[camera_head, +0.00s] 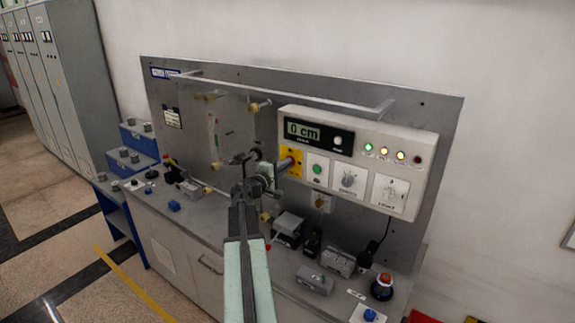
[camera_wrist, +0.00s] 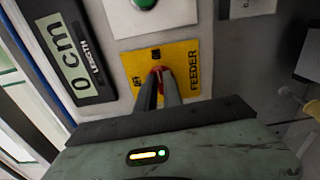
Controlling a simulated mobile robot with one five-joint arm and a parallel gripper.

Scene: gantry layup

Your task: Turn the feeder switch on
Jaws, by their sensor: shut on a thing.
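The feeder switch is a red knob (camera_wrist: 157,70) on a yellow plate (camera_wrist: 178,60) labelled FEEDER, seen in the wrist view. My gripper (camera_wrist: 159,80) is shut on the red knob, and its fingers cover most of it. In the head view the yellow plate (camera_head: 291,157) sits at the left end of the pale control box, and my gripper (camera_head: 287,163) reaches it from the left. The knob's exact setting cannot be told behind the fingers.
The control box (camera_head: 430,150) also carries a display (camera_head: 303,131) reading 0 cm, a green button (camera_head: 317,169), dials and several indicator lamps. A metal rail (camera_head: 290,97) runs above. Small devices and a red-topped button (camera_head: 383,284) stand on the bench below.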

